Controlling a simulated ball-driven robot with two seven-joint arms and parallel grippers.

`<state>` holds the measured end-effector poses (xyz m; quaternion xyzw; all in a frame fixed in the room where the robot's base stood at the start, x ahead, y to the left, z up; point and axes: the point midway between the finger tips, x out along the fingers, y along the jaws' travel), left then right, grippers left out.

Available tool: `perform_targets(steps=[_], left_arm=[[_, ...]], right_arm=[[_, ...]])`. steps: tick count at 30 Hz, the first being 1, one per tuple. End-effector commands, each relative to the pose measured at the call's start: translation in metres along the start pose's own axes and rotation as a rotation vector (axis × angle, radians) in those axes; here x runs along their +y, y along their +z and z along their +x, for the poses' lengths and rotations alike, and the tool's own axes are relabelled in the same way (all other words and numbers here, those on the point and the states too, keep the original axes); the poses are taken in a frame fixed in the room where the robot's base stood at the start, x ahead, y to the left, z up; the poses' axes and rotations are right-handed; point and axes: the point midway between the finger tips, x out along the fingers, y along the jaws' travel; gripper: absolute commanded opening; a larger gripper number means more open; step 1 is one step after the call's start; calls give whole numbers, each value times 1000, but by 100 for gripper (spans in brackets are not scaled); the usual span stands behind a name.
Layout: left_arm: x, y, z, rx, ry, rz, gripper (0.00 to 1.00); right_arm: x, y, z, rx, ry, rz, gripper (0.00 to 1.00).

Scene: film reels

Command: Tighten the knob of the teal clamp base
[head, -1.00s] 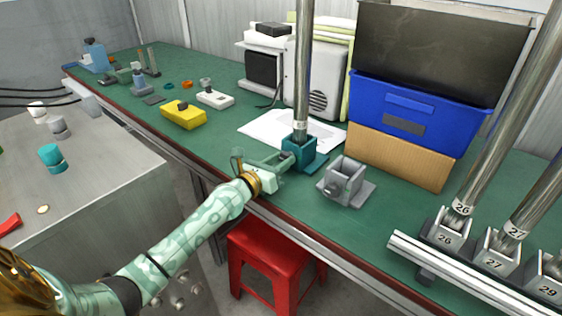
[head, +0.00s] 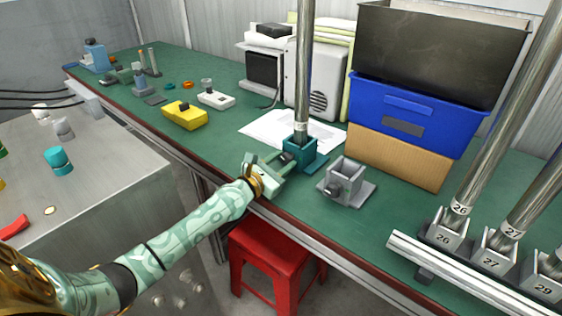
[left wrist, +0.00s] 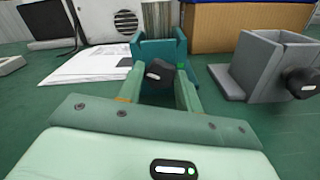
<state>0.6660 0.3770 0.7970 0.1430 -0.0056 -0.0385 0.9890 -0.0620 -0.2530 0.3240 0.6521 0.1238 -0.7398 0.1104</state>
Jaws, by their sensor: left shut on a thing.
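The teal clamp base (head: 302,158) stands on the green bench with a tall metal pole (head: 303,75) upright in it. Its dark knob (left wrist: 160,73) faces my left gripper. My left gripper (head: 277,166) is at the front left side of the base. In the left wrist view its two pale green fingers (left wrist: 160,88) stand on either side of the knob and are shut on it. The teal base (left wrist: 158,50) shows just behind the knob. My right gripper is in neither view.
A grey clamp base (head: 346,182) with no pole stands close to the right. Numbered clamps (head: 447,236) with poles stand at the right end. A blue bin (head: 415,115) is behind. A red stool (head: 270,262) is below the bench edge.

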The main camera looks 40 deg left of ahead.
Motion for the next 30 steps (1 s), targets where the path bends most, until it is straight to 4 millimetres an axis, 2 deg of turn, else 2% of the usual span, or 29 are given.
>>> perform_targets(steps=[9,24,25,26,27,30], left_arm=[[-1,-1,0,3,-1,119,12],[-1,-2,0,3,-2,137,12],[-1,-2,0,3,-2,137,43],[-1,-2,0,3,-2,137,51],[-1,-2,0,3,-2,137,57],[-1,-1,0,2,-1,136,57]], right_arm=[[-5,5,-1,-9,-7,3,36],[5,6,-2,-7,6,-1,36],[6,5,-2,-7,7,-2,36],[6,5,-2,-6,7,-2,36],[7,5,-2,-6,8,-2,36],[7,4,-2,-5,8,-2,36]])
